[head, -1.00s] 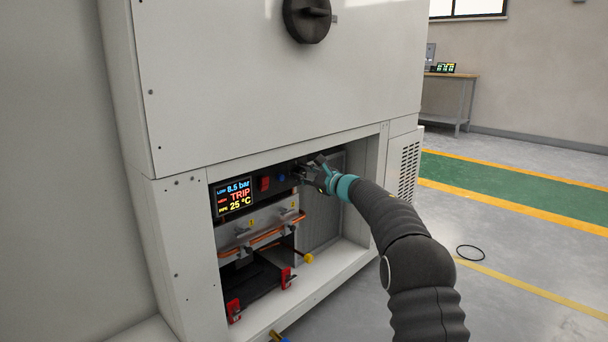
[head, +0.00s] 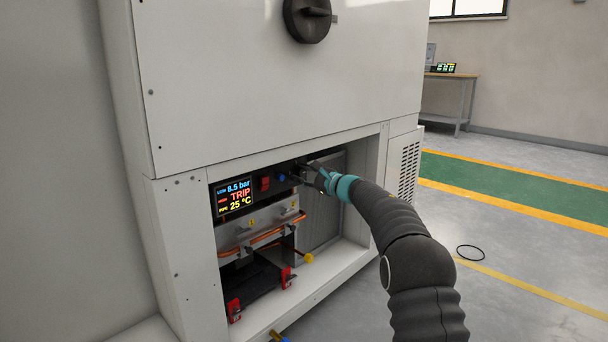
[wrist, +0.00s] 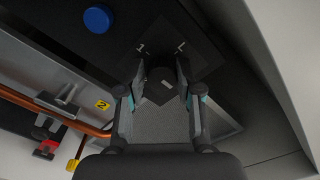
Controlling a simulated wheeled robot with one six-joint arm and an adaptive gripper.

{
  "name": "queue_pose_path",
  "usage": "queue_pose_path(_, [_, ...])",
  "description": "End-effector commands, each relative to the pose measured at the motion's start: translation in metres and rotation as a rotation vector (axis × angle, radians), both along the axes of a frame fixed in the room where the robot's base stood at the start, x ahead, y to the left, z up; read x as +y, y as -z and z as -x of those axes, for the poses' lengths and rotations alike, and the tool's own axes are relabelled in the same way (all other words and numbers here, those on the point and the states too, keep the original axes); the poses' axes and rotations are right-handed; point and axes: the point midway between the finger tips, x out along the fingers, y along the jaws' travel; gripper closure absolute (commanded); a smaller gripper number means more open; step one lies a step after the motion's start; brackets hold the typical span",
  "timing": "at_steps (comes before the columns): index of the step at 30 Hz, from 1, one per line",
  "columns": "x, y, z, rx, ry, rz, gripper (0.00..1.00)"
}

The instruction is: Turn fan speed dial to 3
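The fan speed dial (wrist: 162,80) is a small dark knob on a black panel, in the wrist view. Near it are a white "1" mark on the left and an "L"-shaped mark on the right. My gripper (wrist: 161,72) has its two fingers parted, one on each side of the dial, with what look like narrow gaps. In the head view my gripper (head: 302,172) is at the right end of the control strip inside the cabinet opening, and it hides the dial there.
Left of the dial are a blue button (wrist: 98,19), a red switch (head: 265,183) and a display (head: 234,197) reading 8.5 bar, TRIP, 25 °C. Below run orange pipes (head: 266,236) and red clips (head: 287,278). The cabinet's side wall (wrist: 285,60) is close on the right.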

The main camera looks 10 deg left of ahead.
Motion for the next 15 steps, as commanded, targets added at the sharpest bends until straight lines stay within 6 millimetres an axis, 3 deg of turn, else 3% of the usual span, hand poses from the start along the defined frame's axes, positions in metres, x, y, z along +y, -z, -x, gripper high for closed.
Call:
queue_pose_path(2, [0.0009,0.0022,0.0000,0.003,-0.001,0.000,0.45])
queue_pose_path(15, [-0.0081,-0.0020,0.0031,0.000,0.005,-0.003,0.45])
